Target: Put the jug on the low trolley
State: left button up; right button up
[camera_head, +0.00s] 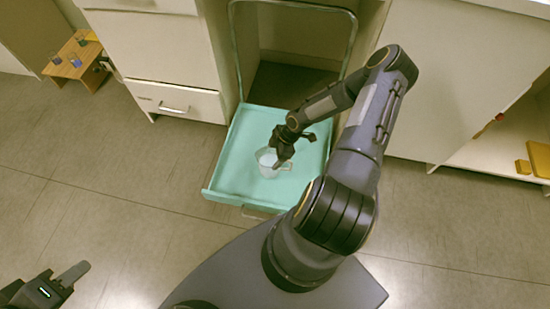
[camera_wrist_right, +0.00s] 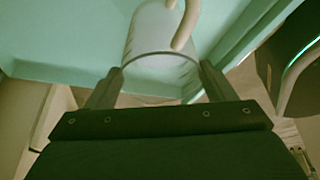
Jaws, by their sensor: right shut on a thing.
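The jug (camera_head: 267,160) is clear, with a pale handle, and is over the turquoise bed of the low trolley (camera_head: 231,180) in the head view. My right gripper (camera_head: 279,160) is shut on the jug. In the right wrist view the jug (camera_wrist_right: 158,40) is between the two fingers (camera_wrist_right: 160,85), its handle toward the top. I cannot tell whether its base touches the bed. The trolley has a raised rim and a tall hoop handle at its far side. My left gripper (camera_head: 62,283) is at the lower left, away from the trolley; its jaw opening is unclear.
White cabinets with a drawer (camera_head: 178,104) stand left of the trolley, and a white panel (camera_head: 440,80) stands right. A small wooden table (camera_head: 73,62) with small items is far left. Yellow blocks (camera_head: 538,158) lie on a shelf at right. The grey floor (camera_head: 110,190) is clear.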

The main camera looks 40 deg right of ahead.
aim_at(275, 158)
jog(key=shift+f+b, duration=0.3)
jog(key=shift+f, duration=1.1)
jog(key=shift+f, duration=0.15)
jog(key=o, duration=1.8)
